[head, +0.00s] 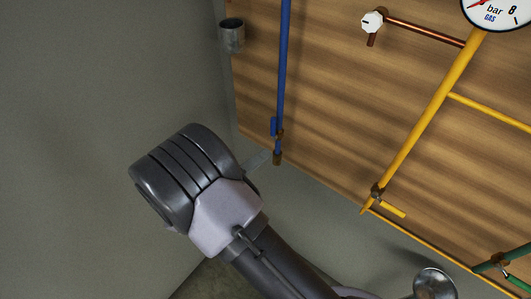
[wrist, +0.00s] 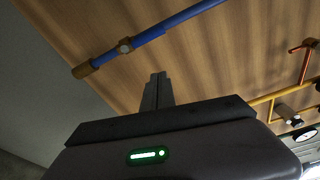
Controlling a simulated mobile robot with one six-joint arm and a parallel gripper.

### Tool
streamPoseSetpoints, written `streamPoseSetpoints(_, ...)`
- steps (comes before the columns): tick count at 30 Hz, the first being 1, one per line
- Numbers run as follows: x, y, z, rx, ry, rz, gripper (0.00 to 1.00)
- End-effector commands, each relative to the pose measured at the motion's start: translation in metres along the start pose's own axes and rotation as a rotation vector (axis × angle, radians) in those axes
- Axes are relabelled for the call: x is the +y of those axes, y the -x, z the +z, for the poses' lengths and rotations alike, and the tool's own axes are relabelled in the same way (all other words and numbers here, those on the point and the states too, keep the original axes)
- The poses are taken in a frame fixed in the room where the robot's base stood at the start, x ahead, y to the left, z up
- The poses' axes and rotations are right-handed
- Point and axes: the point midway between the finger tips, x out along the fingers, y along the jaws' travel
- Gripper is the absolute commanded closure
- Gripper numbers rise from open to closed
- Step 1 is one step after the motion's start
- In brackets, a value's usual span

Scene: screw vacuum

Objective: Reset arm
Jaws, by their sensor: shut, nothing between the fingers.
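My gripper (wrist: 157,78) shows in the wrist view as two dark fingers pressed together, pointing up at the wooden panel (wrist: 215,60). It is shut and empty. In the head view my arm comes up from the bottom, and its dark wrist housing hides most of the gripper. I cannot tell the exact gap to the pipe or panel.
The wooden panel carries a yellow pipe (head: 430,115), a copper pipe (head: 425,30) with a white knob (head: 372,22), a gas gauge (head: 497,12) and a green pipe (head: 516,254). A metal cup (head: 232,36) is at the panel's left edge. The grey wall left is bare.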

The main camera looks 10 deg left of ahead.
Motion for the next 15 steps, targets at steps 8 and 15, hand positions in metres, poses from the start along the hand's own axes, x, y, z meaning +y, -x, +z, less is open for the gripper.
streamPoseSetpoints(8,0.0,-0.001,0.0,0.0,0.0,0.0,1.0)
streamPoseSetpoints(15,-0.022,-0.051,-0.078,0.378,-0.45,0.053,1.0)
